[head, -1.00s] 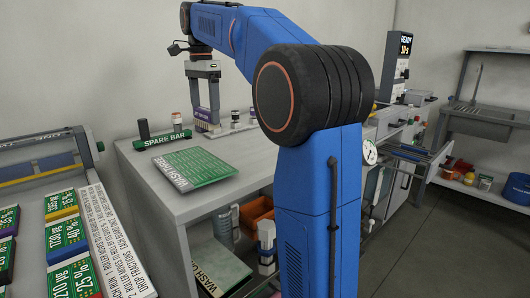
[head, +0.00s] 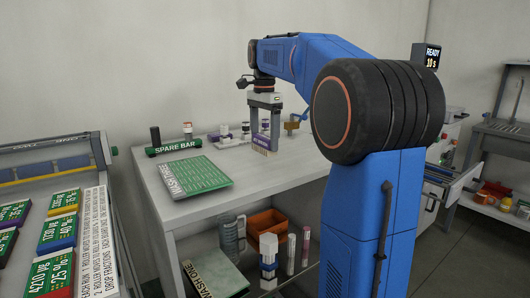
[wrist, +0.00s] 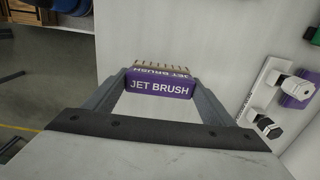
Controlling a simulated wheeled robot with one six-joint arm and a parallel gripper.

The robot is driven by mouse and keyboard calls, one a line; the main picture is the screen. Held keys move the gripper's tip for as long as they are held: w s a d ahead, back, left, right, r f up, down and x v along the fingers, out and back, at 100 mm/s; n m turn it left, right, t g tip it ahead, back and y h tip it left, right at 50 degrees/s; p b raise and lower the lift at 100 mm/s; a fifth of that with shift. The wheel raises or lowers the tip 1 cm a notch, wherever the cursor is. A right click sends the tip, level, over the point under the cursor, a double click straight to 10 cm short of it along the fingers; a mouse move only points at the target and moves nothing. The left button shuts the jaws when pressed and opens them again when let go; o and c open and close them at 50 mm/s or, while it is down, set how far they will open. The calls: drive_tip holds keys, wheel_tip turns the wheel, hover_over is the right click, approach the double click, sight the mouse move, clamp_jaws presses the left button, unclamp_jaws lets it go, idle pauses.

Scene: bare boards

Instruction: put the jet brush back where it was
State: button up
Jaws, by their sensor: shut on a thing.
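The jet brush (head: 261,142) is a purple block with white lettering and pale bristles. My gripper (head: 265,136) is shut on it and holds it upright, bristles down, at the bench top (head: 285,163). I cannot tell whether the bristles touch the bench. In the wrist view the jet brush (wrist: 159,88) sits between the fingertips, its label readable. The wrist view shows a white strip (wrist: 259,88) at right with a purple block (wrist: 298,91) and white-and-black knobs.
A brass-coloured item (head: 294,125) stands behind right. The bench's front right is clear. The shelf below holds an orange bin (head: 265,224) and bottles.

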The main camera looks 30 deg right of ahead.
sight(264, 150)
drive_tip(key=shift+f, duration=2.2)
drive_tip(key=o, duration=0.9)
drive_tip(key=shift+f, duration=0.15)
wheel_tip(264, 150, up, 12)
drive_tip(key=shift+r, duration=0.15)
